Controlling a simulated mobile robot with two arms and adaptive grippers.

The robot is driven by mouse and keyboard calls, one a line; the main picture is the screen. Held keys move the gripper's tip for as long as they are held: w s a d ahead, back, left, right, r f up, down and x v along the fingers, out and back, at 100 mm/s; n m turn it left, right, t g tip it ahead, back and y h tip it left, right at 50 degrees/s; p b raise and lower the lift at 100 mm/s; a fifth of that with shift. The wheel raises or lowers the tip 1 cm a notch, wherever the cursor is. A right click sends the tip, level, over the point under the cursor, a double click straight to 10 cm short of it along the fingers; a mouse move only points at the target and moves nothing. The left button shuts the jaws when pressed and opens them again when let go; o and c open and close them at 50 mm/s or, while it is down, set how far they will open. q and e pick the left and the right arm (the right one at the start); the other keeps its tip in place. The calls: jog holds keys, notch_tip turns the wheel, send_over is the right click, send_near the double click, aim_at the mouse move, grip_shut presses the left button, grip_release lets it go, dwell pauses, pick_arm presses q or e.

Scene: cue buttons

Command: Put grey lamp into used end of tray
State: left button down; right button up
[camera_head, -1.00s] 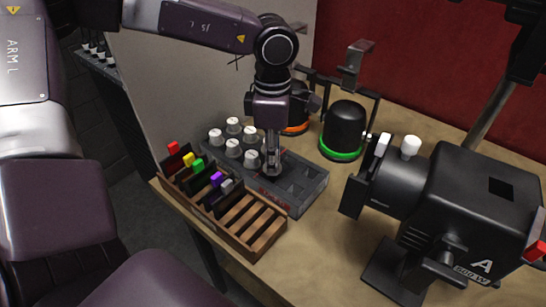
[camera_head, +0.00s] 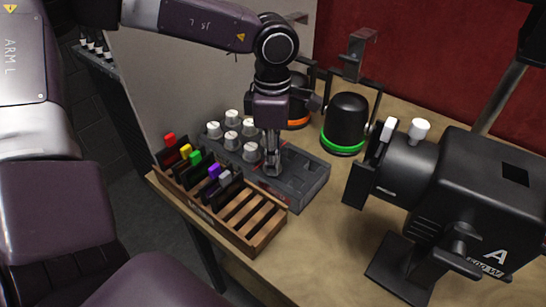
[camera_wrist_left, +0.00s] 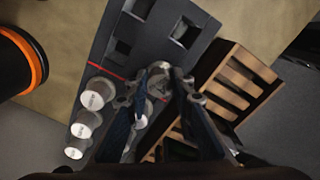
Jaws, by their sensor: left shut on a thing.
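The tray (camera_head: 308,187) is a long dark block on the table, also in the wrist view (camera_wrist_left: 190,55). Several white-topped lamps (camera_head: 231,137) stand at its left end; square empty sockets show at its right end. A red line crosses it in the wrist view. My left gripper (camera_head: 272,166) points down over the tray's middle and is shut on a small grey lamp, mostly hidden by the fingers; in the wrist view the fingertips (camera_wrist_left: 160,76) meet around it. I cannot tell whether the lamp touches the tray. My right gripper is not in view.
A slotted wooden rack (camera_head: 252,241) with several coloured-tab cards stands in front of the tray. Behind it are a green-ringed black lamp (camera_head: 345,120) and an orange-ringed one (camera_head: 298,121). A large black spotlight (camera_head: 470,200) stands at the right.

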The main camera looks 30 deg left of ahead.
pick_arm(q)
jog(key=c, duration=1.6)
grip_release()
notch_tip(320, 180, up, 12)
